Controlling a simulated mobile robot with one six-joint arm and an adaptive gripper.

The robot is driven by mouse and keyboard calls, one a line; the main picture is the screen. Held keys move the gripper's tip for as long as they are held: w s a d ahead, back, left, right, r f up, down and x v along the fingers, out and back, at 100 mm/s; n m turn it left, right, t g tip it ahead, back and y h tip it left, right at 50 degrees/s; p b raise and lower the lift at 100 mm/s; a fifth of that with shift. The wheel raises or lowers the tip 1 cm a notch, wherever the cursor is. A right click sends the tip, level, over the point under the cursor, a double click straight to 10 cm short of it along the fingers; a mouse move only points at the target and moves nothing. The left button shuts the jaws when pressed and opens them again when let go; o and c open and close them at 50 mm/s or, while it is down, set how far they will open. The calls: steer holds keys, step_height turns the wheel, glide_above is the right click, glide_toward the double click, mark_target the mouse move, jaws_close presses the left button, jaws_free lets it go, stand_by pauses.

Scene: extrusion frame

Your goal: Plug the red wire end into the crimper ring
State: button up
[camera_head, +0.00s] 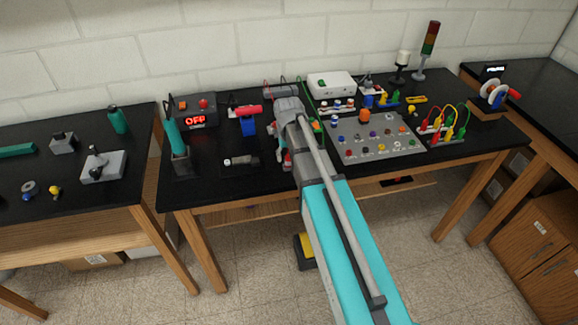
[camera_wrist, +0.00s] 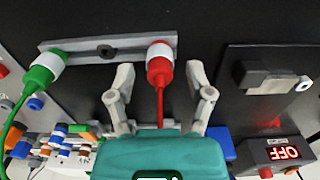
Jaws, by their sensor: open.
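The red wire end (camera_wrist: 159,68) has a white collar and sits at one end of a grey bar (camera_wrist: 110,47) in the wrist view. Its red wire runs back toward my gripper (camera_wrist: 160,72). My gripper is open, with one finger on each side of the red end and a visible gap to each. In the head view my arm hides most of this spot. A dark grey cylinder (camera_head: 243,162) with a pale ring at its left end lies on the mat; it also shows in the wrist view (camera_wrist: 268,76). I cannot tell whether that is the crimper ring.
A green wire end (camera_wrist: 44,68) sits at the bar's other end. A box with a lit OFF display (camera_head: 195,112) stands at the back left. A grey panel of coloured buttons (camera_head: 375,138) lies right of my arm. Bare black table shows near the front left.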

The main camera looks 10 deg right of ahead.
steer(key=shift+f+b, duration=0.9)
steer(key=shift+f, duration=0.25)
stand_by(0.4)
jaws_close()
steer(key=shift+r+p, duration=0.3)
steer(key=shift+r+p, duration=2.45)
steer(key=shift+p, duration=0.05)
steer(key=shift+r, duration=0.25)
steer(key=shift+s, duration=0.15)
